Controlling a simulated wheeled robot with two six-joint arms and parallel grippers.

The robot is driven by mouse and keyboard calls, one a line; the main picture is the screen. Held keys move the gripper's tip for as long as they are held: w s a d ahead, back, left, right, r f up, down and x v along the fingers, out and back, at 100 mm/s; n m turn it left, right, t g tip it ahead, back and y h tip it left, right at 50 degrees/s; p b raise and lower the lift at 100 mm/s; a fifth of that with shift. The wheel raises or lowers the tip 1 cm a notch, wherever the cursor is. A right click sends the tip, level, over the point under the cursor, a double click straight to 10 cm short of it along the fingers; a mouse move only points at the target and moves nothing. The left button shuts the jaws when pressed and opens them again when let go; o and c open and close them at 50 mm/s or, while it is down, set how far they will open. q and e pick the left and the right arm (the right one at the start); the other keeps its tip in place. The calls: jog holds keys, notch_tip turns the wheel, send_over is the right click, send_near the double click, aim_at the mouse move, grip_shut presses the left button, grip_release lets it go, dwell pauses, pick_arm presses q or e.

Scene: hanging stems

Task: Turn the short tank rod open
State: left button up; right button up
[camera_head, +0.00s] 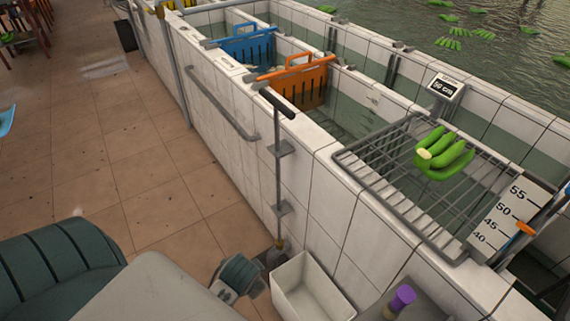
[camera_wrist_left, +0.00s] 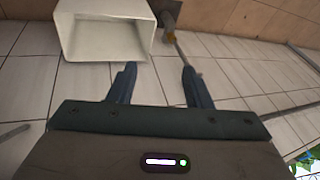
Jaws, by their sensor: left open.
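The short tank rod (camera_head: 277,180) stands upright against the white tiled tank wall, with a dark crossbar handle (camera_head: 277,103) at its top. Its grey shaft passes through two wall brackets and ends low near the floor. My left gripper (camera_head: 246,279) is low, near the rod's foot and well below the handle. In the left wrist view my gripper's two fingers (camera_wrist_left: 159,72) are apart with nothing between them. A thin rod (camera_wrist_left: 181,50) shows beyond the right finger. My right gripper is not in view.
A white open bin (camera_head: 308,287) stands beside the rod's foot; it also shows in the left wrist view (camera_wrist_left: 104,30). A grey rail (camera_head: 220,100) runs along the wall. A metal rack (camera_head: 400,185) holds green bananas (camera_head: 442,154).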

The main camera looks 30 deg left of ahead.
pick_arm(q)
jog(key=w+a+r+m+t+y, duration=0.1)
jog(key=w+a+r+m+y, duration=0.35)
jog(key=w+r, duration=0.3)
jog(key=m+t+y, duration=0.2)
jog(key=m+y, duration=0.8)
jog(key=m, duration=0.7)
send_near(285, 111)
jog(key=shift+w+a+f+h, duration=0.15)
jog(key=shift+w+f+h, duration=0.1)
jog(key=shift+w, duration=0.25)
jog(key=shift+w+a+r, duration=0.15)
jog(key=shift+a, duration=0.15)
jog(key=p+x, duration=0.3)
jog(key=x, duration=0.5)
jog(key=shift+w+a, duration=0.15)
jog(key=shift+a, duration=0.15)
jog(key=shift+w+a, duration=0.25)
jog(key=shift+a, duration=0.4)
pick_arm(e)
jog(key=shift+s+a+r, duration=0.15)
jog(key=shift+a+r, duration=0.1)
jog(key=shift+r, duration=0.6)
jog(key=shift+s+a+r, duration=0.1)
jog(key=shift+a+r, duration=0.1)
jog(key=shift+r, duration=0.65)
pick_arm(q)
jog(key=shift+f, duration=0.2)
